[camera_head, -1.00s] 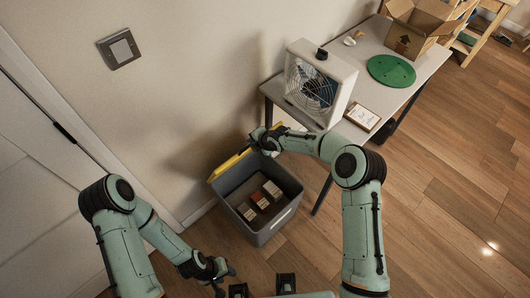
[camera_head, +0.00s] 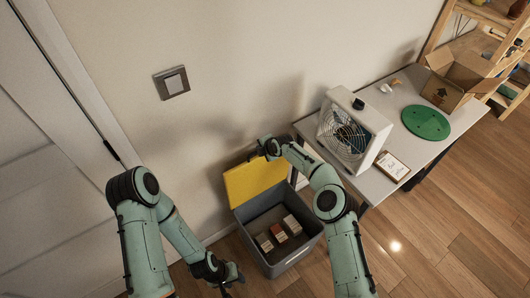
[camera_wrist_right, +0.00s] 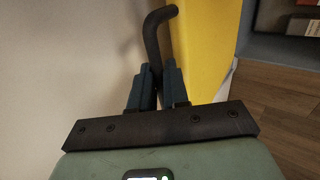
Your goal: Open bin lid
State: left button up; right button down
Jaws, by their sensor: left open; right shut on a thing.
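The grey bin (camera_head: 300,252) stands on the floor by the wall, with its top uncovered. Its yellow lid (camera_head: 252,184) is raised on the wall side, with its broad face showing. My right gripper (camera_head: 268,150) is at the lid's upper right edge. In the right wrist view, its fingers (camera_wrist_right: 156,92) are closed around a dark bent handle (camera_wrist_right: 156,45), beside the yellow lid (camera_wrist_right: 200,45). My left gripper (camera_head: 232,278) is open and empty, low in front of the bin's left side and apart from it.
Several small boxes (camera_head: 278,233) lie inside the bin. A table (camera_head: 405,152) to the right holds a box fan (camera_head: 350,132), a green disc (camera_head: 426,122), a clipboard (camera_head: 392,165) and an open carton (camera_head: 458,85). Wooden floor (camera_head: 425,255) is clear at the lower right.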

jog(key=shift+f, duration=0.5)
jog(key=c, duration=1.3)
grip_release()
jog(key=shift+f, duration=0.1)
jog(key=shift+c, duration=0.2)
pick_arm(q)
jog(key=shift+f, duration=0.1)
pick_arm(e)
jog(key=shift+s, duration=0.2)
pick_arm(q)
jog(key=s+f+b, duration=0.5)
jog(key=s+f, duration=0.1)
jog(key=shift+f+g, duration=0.3)
jog(key=shift+g, duration=0.1)
pick_arm(e)
jog(key=w+r+v, duration=0.1)
jog(key=v, duration=1.2)
jog(key=shift+s+r, duration=0.15)
